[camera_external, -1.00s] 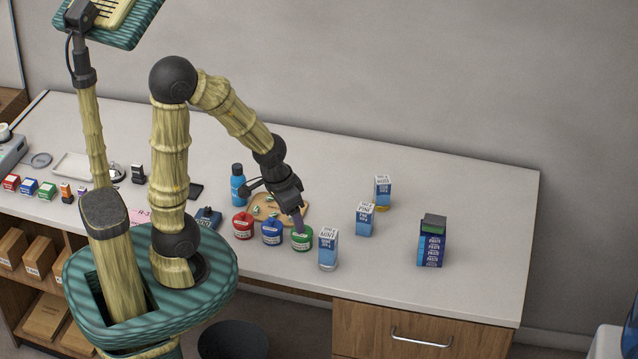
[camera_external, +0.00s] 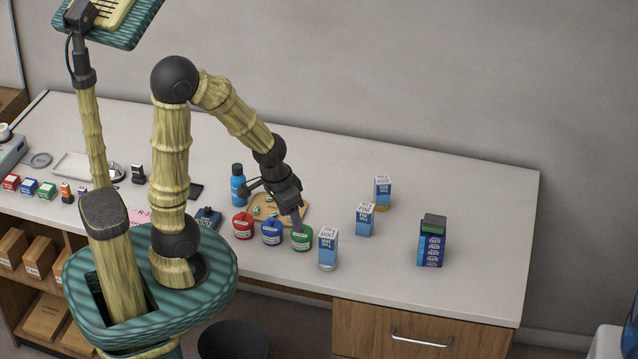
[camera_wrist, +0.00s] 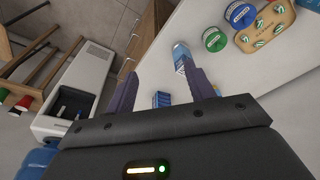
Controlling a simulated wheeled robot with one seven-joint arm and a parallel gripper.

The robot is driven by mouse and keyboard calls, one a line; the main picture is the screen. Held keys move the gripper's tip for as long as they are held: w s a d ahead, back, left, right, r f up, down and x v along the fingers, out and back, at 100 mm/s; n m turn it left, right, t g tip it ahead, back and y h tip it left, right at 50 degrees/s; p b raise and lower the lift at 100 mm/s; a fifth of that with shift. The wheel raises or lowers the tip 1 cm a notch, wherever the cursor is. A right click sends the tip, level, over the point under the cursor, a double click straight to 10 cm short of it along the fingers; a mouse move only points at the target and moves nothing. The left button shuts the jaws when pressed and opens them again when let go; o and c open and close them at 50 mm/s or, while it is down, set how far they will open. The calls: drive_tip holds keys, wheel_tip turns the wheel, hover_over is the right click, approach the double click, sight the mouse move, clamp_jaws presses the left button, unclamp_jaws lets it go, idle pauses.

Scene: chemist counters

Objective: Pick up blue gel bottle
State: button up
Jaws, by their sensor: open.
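A blue bottle with a dark cap (camera_external: 238,188) stands upright on the counter (camera_external: 470,185), left of my gripper (camera_external: 298,219) in the external view. It is the likeliest blue gel bottle, but its label cannot be read. My gripper is open and points down over the counter near a round green pot (camera_external: 302,239). In the wrist view its two dark purple fingers (camera_wrist: 162,88) stand apart. No object is visibly held between them.
A red pot (camera_external: 242,226) and a blue pot (camera_external: 271,233) stand left of the green pot. A wooden tray (camera_external: 294,213) lies behind them. Blue-and-white cartons stand to the right, the nearest one (camera_external: 328,250) by the front edge. A dark blue pack (camera_external: 431,246) stands farther right.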

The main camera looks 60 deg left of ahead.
drive_tip(key=s+a+f+n+g+h+b, duration=0.25)
drive_tip(key=a+f+n+h, duration=0.25)
drive_tip(key=a+f+n, duration=0.4)
drive_tip(key=n+t+y+b, duration=0.3)
drive_tip(key=n+t+y, duration=0.4)
drive_tip(key=n+t, duration=1.6)
approach(239, 184)
drive_tip(key=s+a+r+n+g, duration=0.2)
drive_tip(key=s+r+n+g, duration=0.35)
drive_tip(key=r, duration=0.25)
drive_tip(key=shift+s+d+r+m+t, duration=0.2)
drive_tip(key=shift+r+m+t, duration=0.05)
drive_tip(key=shift+m+t, duration=0.1)
drive_tip(key=w+a+p, duration=0.1)
drive_tip(key=w+p, duration=0.3)
drive_tip(key=w, duration=0.8)
